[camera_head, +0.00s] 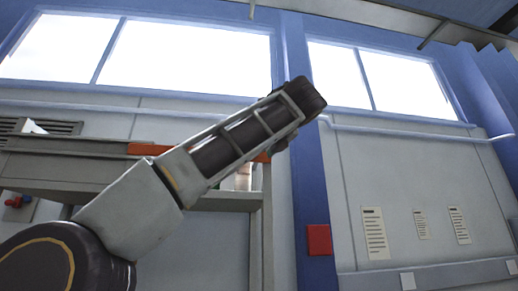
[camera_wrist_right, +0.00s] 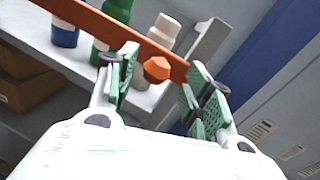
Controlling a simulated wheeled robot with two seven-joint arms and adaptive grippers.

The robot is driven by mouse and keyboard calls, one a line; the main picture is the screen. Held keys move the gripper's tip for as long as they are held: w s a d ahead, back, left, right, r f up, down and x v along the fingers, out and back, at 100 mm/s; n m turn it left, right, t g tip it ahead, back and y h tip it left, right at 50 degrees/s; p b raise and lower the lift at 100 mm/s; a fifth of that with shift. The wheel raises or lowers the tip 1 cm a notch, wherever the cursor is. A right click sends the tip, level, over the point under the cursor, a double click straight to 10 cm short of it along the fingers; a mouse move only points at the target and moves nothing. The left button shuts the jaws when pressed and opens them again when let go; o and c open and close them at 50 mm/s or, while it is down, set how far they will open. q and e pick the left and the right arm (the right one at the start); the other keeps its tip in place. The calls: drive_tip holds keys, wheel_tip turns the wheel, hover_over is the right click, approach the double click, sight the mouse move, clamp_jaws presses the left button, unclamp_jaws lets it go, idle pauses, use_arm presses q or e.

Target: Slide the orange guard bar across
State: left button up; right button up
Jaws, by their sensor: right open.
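The orange guard bar (camera_wrist_right: 92,22) runs across the front of a shelf in the right wrist view, from upper left down to the right. An orange knob (camera_wrist_right: 157,69) stands out from it near its right end. My right gripper (camera_wrist_right: 158,80) is open, with its green-padded fingers on either side of the knob; I cannot tell whether they touch it. In the head view the bar (camera_head: 148,149) shows partly behind my right arm, which hides its middle and most of the gripper. My left gripper is not in view.
Behind the bar, a green bottle (camera_wrist_right: 103,48), a blue-and-white container (camera_wrist_right: 64,34) and a pale-capped bottle (camera_wrist_right: 163,32) stand on the grey shelf (camera_wrist_right: 40,48). Brown boxes (camera_wrist_right: 30,90) sit below. A blue pillar (camera_head: 307,185) rises right of the shelf.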

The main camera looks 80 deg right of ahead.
drive_tip(key=v, duration=1.1)
drive_tip(key=shift+s, duration=0.1)
idle(0.5)
